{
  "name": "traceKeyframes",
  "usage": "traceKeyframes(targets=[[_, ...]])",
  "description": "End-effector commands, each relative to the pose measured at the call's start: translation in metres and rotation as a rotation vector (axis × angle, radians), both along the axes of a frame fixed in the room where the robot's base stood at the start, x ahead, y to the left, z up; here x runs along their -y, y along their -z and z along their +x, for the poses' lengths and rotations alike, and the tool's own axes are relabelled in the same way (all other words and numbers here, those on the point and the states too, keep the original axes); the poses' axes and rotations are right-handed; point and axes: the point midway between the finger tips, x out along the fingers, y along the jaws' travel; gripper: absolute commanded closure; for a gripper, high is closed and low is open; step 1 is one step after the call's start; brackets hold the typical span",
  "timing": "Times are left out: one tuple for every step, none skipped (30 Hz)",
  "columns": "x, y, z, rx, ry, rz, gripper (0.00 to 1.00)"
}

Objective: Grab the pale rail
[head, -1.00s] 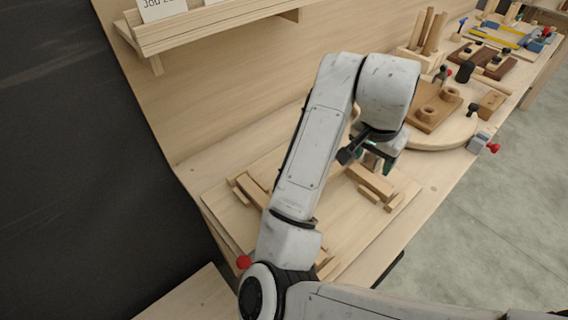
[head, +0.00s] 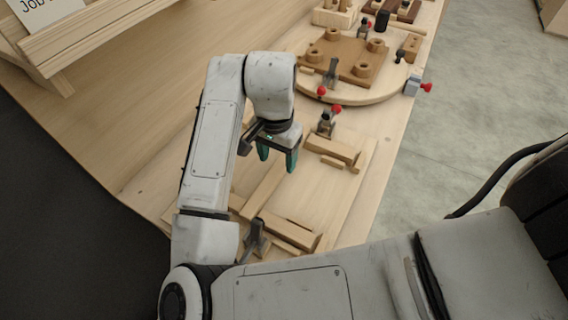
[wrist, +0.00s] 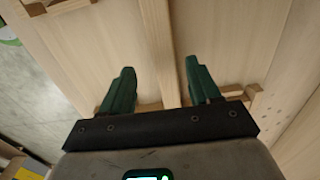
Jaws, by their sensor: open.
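The pale rail (head: 263,190) is a long light wooden bar lying diagonally on the fixture board in the head view, below and close to my gripper. In the wrist view a long pale strip, which seems to be this rail (wrist: 159,48), runs between my fingers. My gripper (head: 277,163) is open and points down, its green fingers apart and empty. In the wrist view the gripper (wrist: 160,72) has one finger on each side of the strip. I cannot tell the exact height left above it. My arm hides the board's left part.
Wooden blocks (head: 334,148) and (head: 288,234) sit at both ends of the board, with dark toggle clamps beside them. A round turntable (head: 330,92) with a brown plate stands farther back. A shelf (head: 95,38) stands at upper left. The grey floor lies right.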

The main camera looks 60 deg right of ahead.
Motion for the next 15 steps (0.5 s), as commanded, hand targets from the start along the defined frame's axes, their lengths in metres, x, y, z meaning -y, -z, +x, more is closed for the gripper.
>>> traceKeyframes(targets=[[-0.001,0.005,0.001,-0.002,-0.004,0.001,0.38],[-0.001,0.009,0.002,-0.003,-0.005,0.002,0.38],[-0.001,0.015,0.003,-0.003,-0.004,0.001,0.38],[-0.001,0.020,0.004,-0.003,-0.004,0.002,0.38],[-0.001,0.024,0.005,-0.002,-0.003,0.002,0.38],[-0.001,0.030,0.004,-0.003,-0.003,0.001,0.38],[-0.001,0.034,0.004,-0.003,-0.003,0.001,0.38],[-0.001,0.037,0.004,-0.002,-0.003,0.001,0.38],[-0.001,0.041,0.005,-0.001,-0.003,0.001,0.38],[-0.001,0.043,0.005,-0.001,-0.003,0.001,0.38],[-0.001,0.044,0.005,-0.001,-0.003,0.001,0.38],[0.000,0.045,0.004,0.000,-0.002,0.001,0.38],[0.000,0.046,0.004,0.000,-0.001,0.000,0.38],[0.000,0.046,0.004,0.000,-0.001,0.000,0.38],[0.000,0.046,0.004,0.000,-0.001,0.000,0.38]])
